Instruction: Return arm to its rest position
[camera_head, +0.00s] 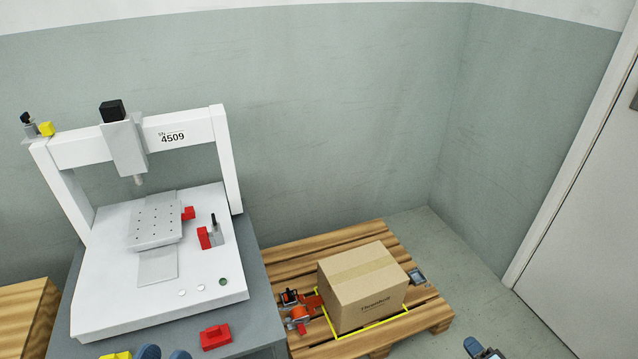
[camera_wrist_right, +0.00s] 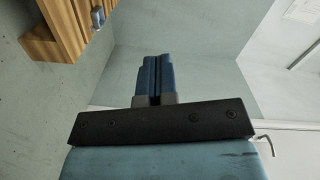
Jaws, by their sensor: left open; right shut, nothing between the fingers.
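My left gripper (camera_head: 165,354) shows only its two blue fingertips at the bottom edge, by the front of the gantry machine's table. The fingertips are apart with nothing seen between them. My right gripper (camera_head: 481,348) is at the bottom right over the floor, away from the pallet. In the right wrist view its blue fingers (camera_wrist_right: 153,78) are together and empty, with floor and wall behind them. The gantry screwdriver machine (camera_head: 110,295) stands on a grey table at the left. Most of both arms is out of view.
A wooden pallet (camera_head: 300,255) carries a cardboard box (camera_head: 362,287), an orange tool (camera_head: 298,314) and a small grey device (camera_head: 417,276). A red block (camera_head: 215,337) and a yellow block (camera_head: 116,356) lie near my left gripper. The floor (camera_head: 470,270) right of the pallet is clear up to the door (camera_head: 590,240).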

